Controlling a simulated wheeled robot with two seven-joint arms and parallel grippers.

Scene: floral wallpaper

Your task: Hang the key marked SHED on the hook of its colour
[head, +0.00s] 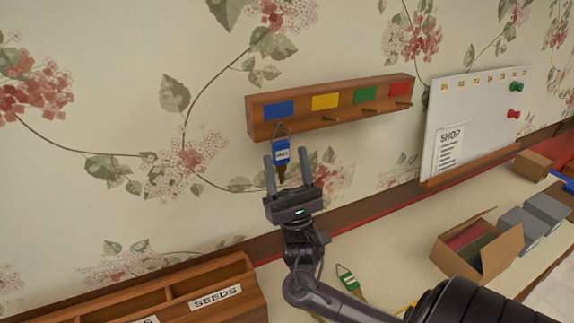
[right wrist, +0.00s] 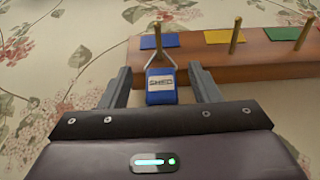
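The key with the blue tag (head: 281,152) is below the blue patch (head: 279,109) on the wooden hook rail (head: 340,118). Its tag reads SHED in the right wrist view (right wrist: 161,86). Its wire loop (right wrist: 160,50) appears to hang on the peg (right wrist: 157,34) at the blue patch, with the tag hanging down. My right gripper (head: 288,170) is open, its fingers on either side of the tag with gaps visible in the right wrist view (right wrist: 162,88). My left gripper is not in view.
Yellow, green and red patches with bare pegs continue along the rail. A key with a green tag (head: 347,279) lies on the bench below. A wooden SEEDS organiser (head: 214,297), an open cardboard box (head: 480,252) and a whiteboard (head: 474,118) stand around.

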